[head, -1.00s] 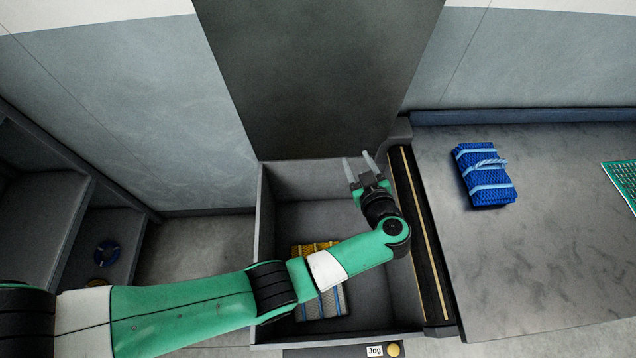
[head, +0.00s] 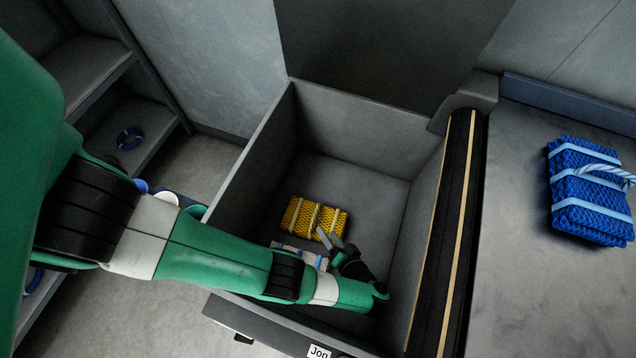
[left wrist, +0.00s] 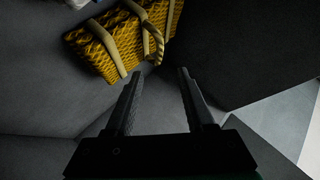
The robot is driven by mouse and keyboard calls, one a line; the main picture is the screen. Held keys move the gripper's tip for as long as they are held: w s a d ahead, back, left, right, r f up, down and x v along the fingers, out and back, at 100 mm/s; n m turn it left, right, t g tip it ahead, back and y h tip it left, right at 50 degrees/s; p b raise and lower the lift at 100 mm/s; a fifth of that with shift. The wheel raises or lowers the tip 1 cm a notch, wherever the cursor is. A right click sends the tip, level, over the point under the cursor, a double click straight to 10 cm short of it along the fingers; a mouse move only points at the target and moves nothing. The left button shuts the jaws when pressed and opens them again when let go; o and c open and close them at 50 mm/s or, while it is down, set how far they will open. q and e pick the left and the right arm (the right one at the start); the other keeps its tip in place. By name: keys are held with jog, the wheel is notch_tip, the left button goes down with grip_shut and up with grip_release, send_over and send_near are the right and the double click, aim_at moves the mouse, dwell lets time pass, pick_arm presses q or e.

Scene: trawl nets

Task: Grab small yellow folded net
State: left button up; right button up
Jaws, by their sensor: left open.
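The small yellow folded net (head: 315,217) lies on the floor of a deep grey bin (head: 240,185), bound with pale straps. It also shows in the left wrist view (left wrist: 96,50), at the upper left, with a rope handle on its near side. My left gripper (head: 331,238) is inside the bin, open and empty, just on the near right side of the yellow net. In the left wrist view the fingertips (left wrist: 159,73) point towards the net's right end and do not hold it. My right gripper is not in view.
A grey-white folded net (head: 290,249) lies beside the yellow one, partly hidden by my arm. The bin walls surround my gripper. A black belt (head: 455,230) runs along the right wall. A blue folded net (head: 590,190) sits on the table at right. Shelves (head: 90,75) stand at left.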

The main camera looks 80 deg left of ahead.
aim_at(315, 217)
pick_arm(q)
jog(key=x, duration=0.3)
jog(key=shift+w+f, duration=0.1)
jog(key=shift+a+f, duration=0.1)
jog(key=shift+a, duration=0.15)
jog(key=shift+a+f+b, duration=0.2)
jog(key=shift+f+b, duration=0.1)
jog(key=shift+b, duration=0.15)
jog(key=x, duration=0.1)
jog(key=b+x, duration=0.1)
jog(key=x, duration=0.2)
jog(key=shift+s+b, duration=0.3)
jog(key=shift+b, duration=0.05)
jog(key=shift+s+a, duration=0.1)
jog(key=shift+a, duration=0.15)
jog(key=shift+d, duration=0.15)
grip_shut()
